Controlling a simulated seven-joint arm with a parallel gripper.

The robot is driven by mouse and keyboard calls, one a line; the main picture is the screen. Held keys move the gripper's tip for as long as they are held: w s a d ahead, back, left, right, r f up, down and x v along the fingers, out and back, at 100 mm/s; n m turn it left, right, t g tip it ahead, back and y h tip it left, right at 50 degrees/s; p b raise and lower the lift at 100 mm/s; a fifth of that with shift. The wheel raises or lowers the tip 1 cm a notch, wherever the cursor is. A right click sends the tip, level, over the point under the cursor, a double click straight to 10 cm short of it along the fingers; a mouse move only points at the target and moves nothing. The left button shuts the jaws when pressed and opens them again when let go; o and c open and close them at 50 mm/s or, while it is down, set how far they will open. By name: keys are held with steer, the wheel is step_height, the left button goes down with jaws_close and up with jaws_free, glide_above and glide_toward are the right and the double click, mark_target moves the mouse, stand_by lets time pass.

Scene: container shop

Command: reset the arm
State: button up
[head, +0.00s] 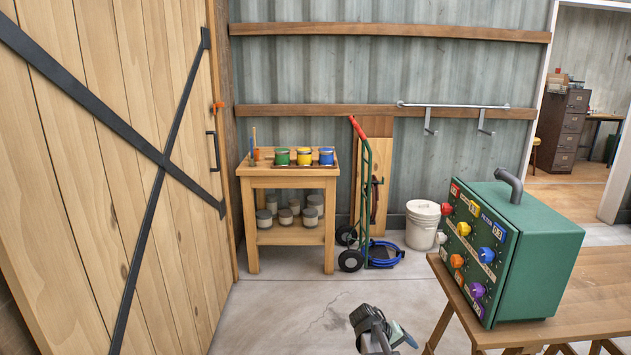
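My arm shows only in part at the bottom edge of the head view, in dark grey and pale metal. The part that looks like my gripper (376,326) is low over the concrete floor, left of the wooden workbench (590,310). It is cut off by the frame edge, and its fingers cannot be made out clearly. I see no object held in it. I cannot tell whether it is open or shut.
A green control box (541,259) with coloured knobs stands on the workbench at right. A small wooden table (288,171) with paint cans, a hand truck (362,195) and a white bucket (422,224) stand at the back. A plank door (120,130) fills the left. The middle floor is clear.

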steer(key=s+a+f+m+g+y, duration=0.15)
steer(key=s+a+f+y, duration=0.3)
steer(key=s+f, duration=0.85)
steer(key=s+a+f+g+y, duration=0.3)
steer(key=s+a+f, duration=0.5)
steer(key=s, duration=0.9)
steer(key=s+d+f+g, duration=0.1)
steer(key=s+f, duration=0.3)
steer(key=s, duration=0.4)
steer(key=s+d+f+g, duration=0.2)
steer(key=s+f, duration=0.1)
steer(key=s, duration=0.5)
steer(key=shift+s+d+f, duration=0.15)
steer(key=shift+s+f, duration=0.15)
steer(key=shift+f, duration=0.05)
steer(key=shift+g+y, duration=0.25)
